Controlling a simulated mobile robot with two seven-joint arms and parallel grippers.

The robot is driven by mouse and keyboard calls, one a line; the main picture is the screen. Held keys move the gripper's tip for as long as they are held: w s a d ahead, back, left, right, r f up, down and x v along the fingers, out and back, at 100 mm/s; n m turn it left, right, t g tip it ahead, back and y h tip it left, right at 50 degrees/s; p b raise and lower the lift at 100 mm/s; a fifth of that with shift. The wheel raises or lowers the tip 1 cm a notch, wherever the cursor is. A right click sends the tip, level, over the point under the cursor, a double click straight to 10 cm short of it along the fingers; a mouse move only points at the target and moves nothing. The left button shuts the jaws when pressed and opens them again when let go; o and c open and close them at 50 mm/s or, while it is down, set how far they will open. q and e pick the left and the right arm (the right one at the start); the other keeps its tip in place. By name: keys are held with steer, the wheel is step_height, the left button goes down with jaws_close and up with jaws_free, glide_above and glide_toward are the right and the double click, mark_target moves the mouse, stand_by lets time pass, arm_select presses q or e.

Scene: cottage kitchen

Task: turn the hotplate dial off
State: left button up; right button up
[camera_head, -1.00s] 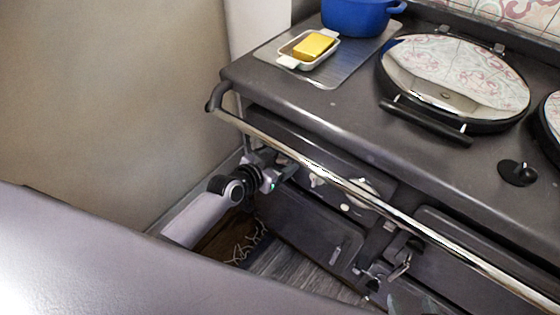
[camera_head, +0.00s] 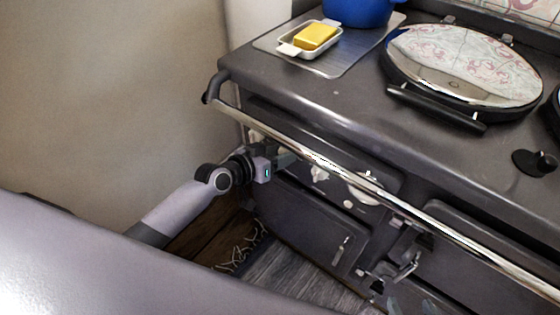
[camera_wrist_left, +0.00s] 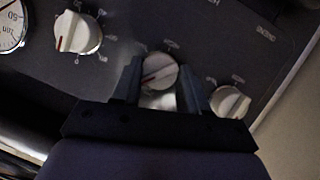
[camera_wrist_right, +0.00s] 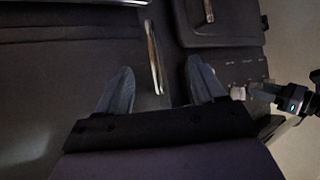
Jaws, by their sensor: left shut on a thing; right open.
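In the left wrist view three white dials sit on the dark control panel (camera_wrist_left: 200,30). The middle dial (camera_wrist_left: 158,72) has a red pointer mark and lies between the fingers of my left gripper (camera_wrist_left: 161,76), which is shut on it. Another white dial (camera_wrist_left: 78,33) is to its left and a smaller one (camera_wrist_left: 230,102) to its right. The labels are too blurred to read, so I cannot tell which is the hotplate dial. In the head view my left gripper (camera_head: 283,157) is at the panel under the chrome rail. My right gripper (camera_wrist_right: 160,70) is open and empty.
The chrome rail (camera_head: 330,165) runs along the stove front above the panel. A round lid (camera_head: 465,62), a butter dish (camera_head: 300,50) and a blue pot (camera_head: 352,10) are on top. A gauge (camera_wrist_left: 12,25) is left of the dials.

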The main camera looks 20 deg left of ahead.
arm_select(q)
steer(key=shift+a+f+n+h+b, duration=0.1)
steer(key=shift+n+h+b, duration=1.15)
steer(key=shift+b, duration=1.45)
steer(key=shift+a+f+n+h+b, duration=0.1)
steer(key=shift+n+h+b, duration=0.55)
steer(key=shift+n+b, duration=1.65)
arm_select(e)
step_height(320, 180, down, 9)
steer(key=w+a, duration=0.1)
steer(key=shift+a+r+b, duration=0.2)
steer(key=shift+a+b, duration=0.2)
arm_select(q)
steer(key=shift+m, duration=0.45)
arm_select(e)
steer(key=shift+w+y, duration=0.15)
steer(key=shift+y, duration=0.15)
arm_select(q)
steer(key=o, duration=1)
steer(key=shift+o, duration=0.2)
arm_select(e)
steer(key=shift+d, duration=0.1)
